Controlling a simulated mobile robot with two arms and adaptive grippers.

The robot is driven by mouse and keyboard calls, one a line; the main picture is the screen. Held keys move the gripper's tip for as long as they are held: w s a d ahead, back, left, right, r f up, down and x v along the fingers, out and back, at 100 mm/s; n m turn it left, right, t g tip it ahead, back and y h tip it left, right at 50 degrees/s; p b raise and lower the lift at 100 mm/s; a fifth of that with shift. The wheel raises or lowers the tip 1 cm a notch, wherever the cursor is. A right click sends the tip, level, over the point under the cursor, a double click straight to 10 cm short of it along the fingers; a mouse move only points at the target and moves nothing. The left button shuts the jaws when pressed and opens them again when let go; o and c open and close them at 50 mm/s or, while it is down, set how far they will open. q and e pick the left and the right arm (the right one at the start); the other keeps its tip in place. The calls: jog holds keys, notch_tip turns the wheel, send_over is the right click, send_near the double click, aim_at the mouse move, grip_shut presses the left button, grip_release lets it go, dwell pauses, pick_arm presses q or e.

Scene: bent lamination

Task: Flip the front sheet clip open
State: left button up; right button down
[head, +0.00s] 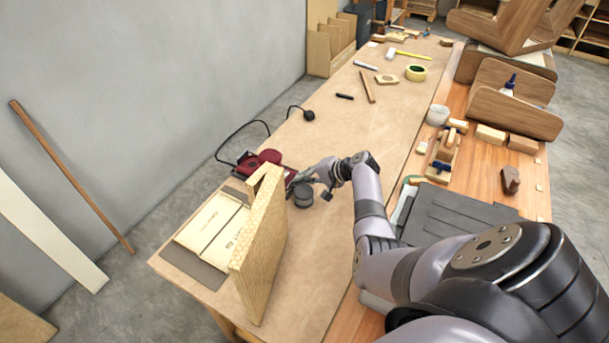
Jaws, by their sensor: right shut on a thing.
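A red power sander (262,160) with a black cord lies on the brown-covered bench, behind an upright wooden panel (262,235) that hides part of it. My right arm reaches in from the lower right, and my right gripper (299,180) is at the sander's right end. The gripper is shut on a small part there, which looks like the front sheet clip. The clip itself is too small and covered to make out, so its angle cannot be told. My left gripper is not in view.
A dark grey round thing (303,195) stands close beside the gripper. The cord's black plug (308,115) lies farther back. A tape roll (416,73) and hand tools are at the far end.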

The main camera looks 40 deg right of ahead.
jog(key=shift+s+a+f, duration=0.1)
jog(key=shift+a+f, duration=0.05)
jog(key=shift+f, duration=0.1)
dwell(0.7)
jog(key=c, duration=2.1)
grip_release()
jog(key=shift+o, duration=0.4)
jog(key=shift+r, duration=0.15)
notch_tip(320, 180, up, 10)
